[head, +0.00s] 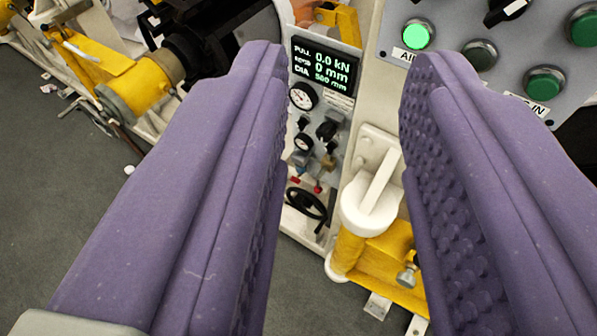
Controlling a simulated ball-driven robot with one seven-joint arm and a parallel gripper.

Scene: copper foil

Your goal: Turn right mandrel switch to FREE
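My gripper (345,62) is open, its two purple padded fingers wide apart with nothing between them. A black rotary switch with a white mark (505,10) is cut off by the top edge at the upper right, on a grey control panel (455,28). It lies beyond and to the right of the right fingertip, apart from it. I see no readable label on it, so I cannot tell whether it is the right mandrel switch or where it is set.
The panel has a lit green lamp (416,36) and dark green buttons (544,84). A display (325,66) reads 0.0 kN, above gauges (303,96) and a black handwheel (306,203). A white handle (378,188) stands on yellow machinery (375,262). Grey floor (60,190) is open at left.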

